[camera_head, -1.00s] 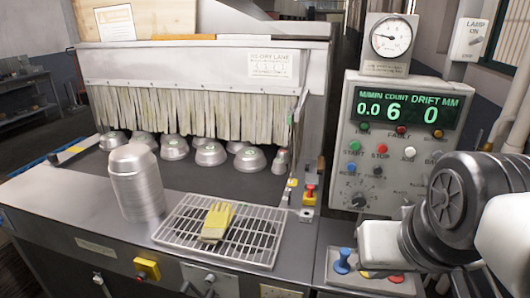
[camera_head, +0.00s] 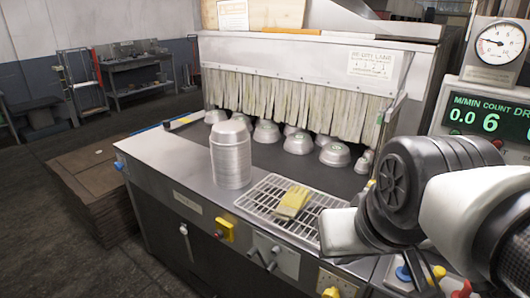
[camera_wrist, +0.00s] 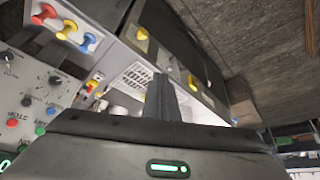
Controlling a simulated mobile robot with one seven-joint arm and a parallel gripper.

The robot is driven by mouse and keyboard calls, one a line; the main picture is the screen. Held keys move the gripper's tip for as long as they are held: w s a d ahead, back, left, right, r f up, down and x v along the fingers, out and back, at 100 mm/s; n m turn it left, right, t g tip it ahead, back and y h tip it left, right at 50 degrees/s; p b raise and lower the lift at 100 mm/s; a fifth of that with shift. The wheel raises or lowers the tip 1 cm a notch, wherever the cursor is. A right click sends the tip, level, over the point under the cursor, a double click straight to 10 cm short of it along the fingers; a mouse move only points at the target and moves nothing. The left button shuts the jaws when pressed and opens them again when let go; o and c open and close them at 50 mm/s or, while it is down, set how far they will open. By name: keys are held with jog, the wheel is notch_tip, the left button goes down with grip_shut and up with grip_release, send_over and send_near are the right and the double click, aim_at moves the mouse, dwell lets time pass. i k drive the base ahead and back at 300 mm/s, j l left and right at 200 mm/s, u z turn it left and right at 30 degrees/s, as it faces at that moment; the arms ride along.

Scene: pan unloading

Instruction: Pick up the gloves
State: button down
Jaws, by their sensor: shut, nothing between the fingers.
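The yellow gloves (camera_head: 292,202) lie on a wire rack (camera_head: 262,208) at the front of the metal machine in the head view. The rack also shows in the wrist view (camera_wrist: 133,78), partly hidden behind my fingers. My gripper (camera_wrist: 166,85) is shut and empty, seen in the wrist view. It is away from the gloves. In the head view, my arm fills the right side, and its light-coloured part comes close to the rack's right end. I cannot make out the gloves in the wrist view.
A stack of metal pans (camera_head: 230,155) stands left of the rack. Several pans sit under the strip curtain (camera_head: 290,103). A control panel (camera_head: 490,115) with a gauge is at the right. Stacked brown boards (camera_head: 95,180) lie on the floor at left, with open floor around them.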

aim_at(290, 204)
jog(key=i+j+z, duration=0.35)
jog(key=j, duration=0.2)
jog(key=i+j+z, duration=0.2)
jog(key=j+z, duration=0.15)
jog(key=j, duration=0.25)
jog(key=i+j+z, duration=0.2)
jog(key=j, duration=0.15)
jog(key=k, duration=0.05)
